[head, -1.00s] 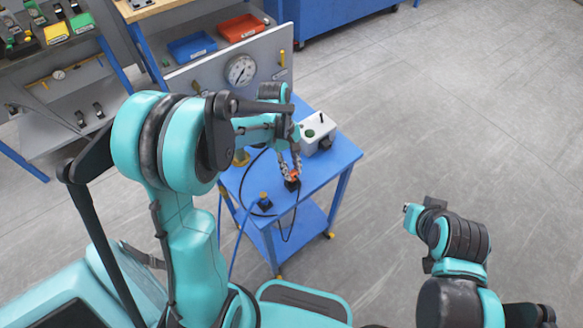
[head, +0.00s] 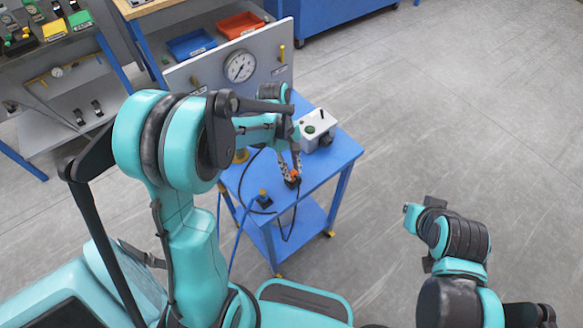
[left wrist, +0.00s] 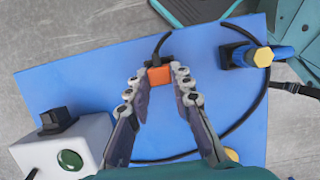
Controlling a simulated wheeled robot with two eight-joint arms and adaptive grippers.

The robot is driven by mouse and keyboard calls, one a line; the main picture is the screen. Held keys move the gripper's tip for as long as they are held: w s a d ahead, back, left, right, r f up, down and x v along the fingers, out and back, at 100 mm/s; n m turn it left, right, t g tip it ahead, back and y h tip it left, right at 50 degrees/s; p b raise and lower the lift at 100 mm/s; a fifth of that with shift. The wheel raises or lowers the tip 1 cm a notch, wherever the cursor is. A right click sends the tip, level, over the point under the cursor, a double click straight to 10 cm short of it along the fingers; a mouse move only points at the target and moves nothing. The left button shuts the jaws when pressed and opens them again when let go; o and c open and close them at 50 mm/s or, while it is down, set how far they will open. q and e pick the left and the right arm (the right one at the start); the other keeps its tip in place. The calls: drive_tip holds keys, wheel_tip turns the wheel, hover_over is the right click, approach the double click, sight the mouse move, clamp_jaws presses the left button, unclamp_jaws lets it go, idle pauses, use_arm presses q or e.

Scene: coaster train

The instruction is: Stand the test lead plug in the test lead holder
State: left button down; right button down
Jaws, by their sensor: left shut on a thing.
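My left gripper (head: 291,174) is shut on the test lead plug (left wrist: 158,75), an orange piece with black at its far side. In the left wrist view the plug sits between the two fingertips, with a black lead leaving it away from me. It also shows in the head view (head: 295,174), low over the blue table, with a dark part under the orange. Whether it touches the table is hard to tell. A dark block with a yellow hexagonal top (left wrist: 262,56) stands to its right in the wrist view; I cannot tell whether it is the test lead holder. My right gripper's fingers are not clear.
The blue table (head: 330,160) carries a white box with a green button (head: 318,131). A grey panel with a round gauge (head: 240,68) stands behind. The black cable (left wrist: 245,125) loops across the tabletop. Grey floor is open to the right.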

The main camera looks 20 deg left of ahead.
use_arm(q)
drive_tip(key=shift+f+b, duration=0.4)
drive_tip(key=shift+f, duration=0.15)
drive_tip(key=c, duration=1.3)
unclamp_jaws()
drive_tip(key=shift+o, duration=0.2)
drive_tip(key=shift+r, duration=0.15)
drive_tip(key=v, duration=1.1)
drive_tip(key=shift+w+r, duration=0.15)
drive_tip(key=shift+r, duration=0.15)
drive_tip(key=shift+a, duration=0.1)
drive_tip(key=s+a+f+m+t+y+b, duration=0.1)
drive_tip(key=s+m+t+y+b, duration=0.1)
drive_tip(key=s+m+t, duration=0.7)
drive_tip(key=s+m, duration=0.1)
drive_tip(key=s, duration=0.3)
drive_tip(key=shift+a+f+m+y, duration=0.2)
drive_tip(key=shift+f+m+y, duration=0.1)
drive_tip(key=shift+m, duration=0.1)
